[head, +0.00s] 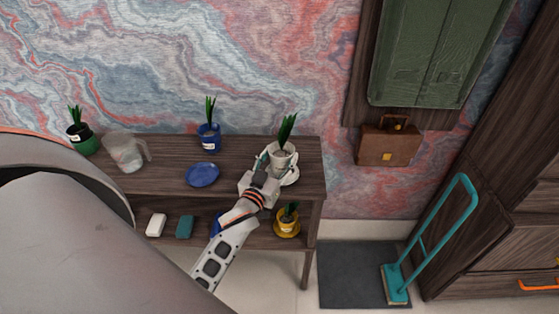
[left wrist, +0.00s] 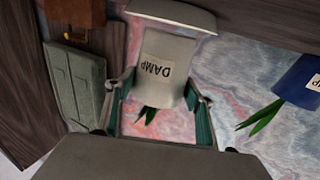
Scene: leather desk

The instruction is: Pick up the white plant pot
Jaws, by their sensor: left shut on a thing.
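The white plant pot (head: 283,157) with a green plant stands at the right end of the wooden desk top in the head view, over a white saucer (head: 292,176). My left gripper (head: 270,161) is shut on the pot, one finger on each side. In the left wrist view the pot (left wrist: 165,65) appears upside down between the fingers (left wrist: 160,110), with a label reading "DAMP" and its leaves pointing down. Whether the pot touches the saucer is hard to tell. My right gripper is not in view.
On the desk top (head: 240,180) are a blue pot (head: 209,138), a blue plate (head: 202,174), a clear jug (head: 124,152) and a green pot (head: 80,138). A yellow pot (head: 288,221) stands on the lower shelf. A brown bag (head: 388,147) hangs right of the desk.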

